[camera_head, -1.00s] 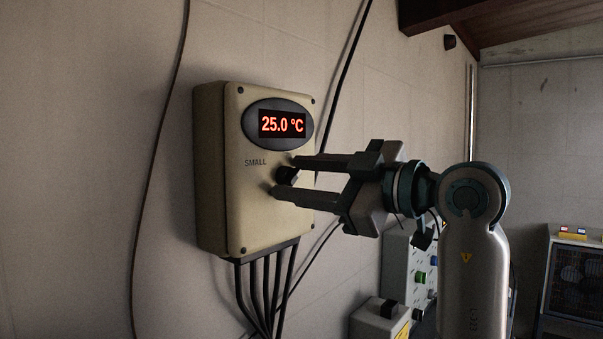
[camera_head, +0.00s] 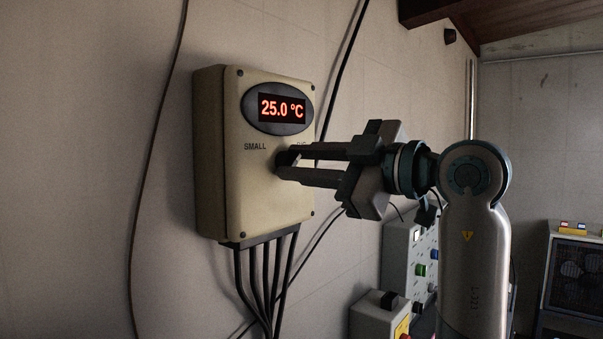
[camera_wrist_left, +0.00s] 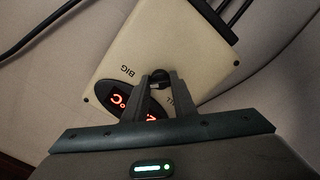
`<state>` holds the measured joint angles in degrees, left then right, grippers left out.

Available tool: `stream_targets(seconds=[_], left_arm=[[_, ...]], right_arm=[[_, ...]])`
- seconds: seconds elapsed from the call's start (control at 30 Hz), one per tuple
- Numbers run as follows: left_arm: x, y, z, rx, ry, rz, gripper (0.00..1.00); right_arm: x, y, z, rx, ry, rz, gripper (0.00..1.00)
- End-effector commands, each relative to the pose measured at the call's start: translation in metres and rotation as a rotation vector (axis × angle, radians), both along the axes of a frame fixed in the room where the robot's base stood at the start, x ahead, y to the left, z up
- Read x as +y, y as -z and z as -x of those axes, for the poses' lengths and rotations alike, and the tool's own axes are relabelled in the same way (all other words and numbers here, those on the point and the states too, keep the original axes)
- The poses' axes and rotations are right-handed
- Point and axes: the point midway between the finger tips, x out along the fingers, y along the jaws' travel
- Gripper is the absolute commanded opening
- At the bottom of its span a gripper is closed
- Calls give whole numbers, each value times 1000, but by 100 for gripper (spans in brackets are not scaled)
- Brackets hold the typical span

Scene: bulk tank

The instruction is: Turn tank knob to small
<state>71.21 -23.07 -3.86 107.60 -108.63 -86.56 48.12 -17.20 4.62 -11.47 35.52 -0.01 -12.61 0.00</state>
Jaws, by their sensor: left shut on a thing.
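A beige tank control box (camera_head: 235,195) hangs on the wall, with an oval display (camera_head: 279,108) reading 25.0 °C. The word SMALL (camera_head: 255,147) is printed left of the dark round knob (camera_head: 284,161); the BIG label at right is partly hidden by my fingers. My left gripper (camera_head: 284,163) reaches in from the right and is shut on the knob, hiding much of it. In the left wrist view, the knob (camera_wrist_left: 159,79) sits between the two fingertips (camera_wrist_left: 159,82), and BIG and part of SMALL flank it. My right gripper is not in view.
Several black cables (camera_head: 265,285) run down from the box, and others hang along the wall. A grey panel with coloured buttons (camera_head: 407,263) and a smaller box (camera_head: 378,316) stand at lower right.

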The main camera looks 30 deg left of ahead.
Motion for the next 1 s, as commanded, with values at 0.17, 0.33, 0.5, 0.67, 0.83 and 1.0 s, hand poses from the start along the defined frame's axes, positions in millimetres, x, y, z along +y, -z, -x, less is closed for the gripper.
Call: stream_targets(seconds=[0.17, 0.33, 0.5, 0.67, 0.83, 1.0], left_arm=[[0, 5, 0, -126, -1, 8, 2], [0, 5, 1, -277, -1, 20, 2], [0, 4, 0, -438, -1, 32, 2], [0, 3, 0, -590, -1, 46, 2], [0, 2, 0, -751, -2, 58, 2], [0, 2, 0, -910, -2, 71, 2]], right_arm=[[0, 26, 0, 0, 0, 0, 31], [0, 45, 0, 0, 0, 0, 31], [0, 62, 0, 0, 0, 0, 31], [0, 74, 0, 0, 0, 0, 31], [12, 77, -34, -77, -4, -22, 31], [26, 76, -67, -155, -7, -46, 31]])
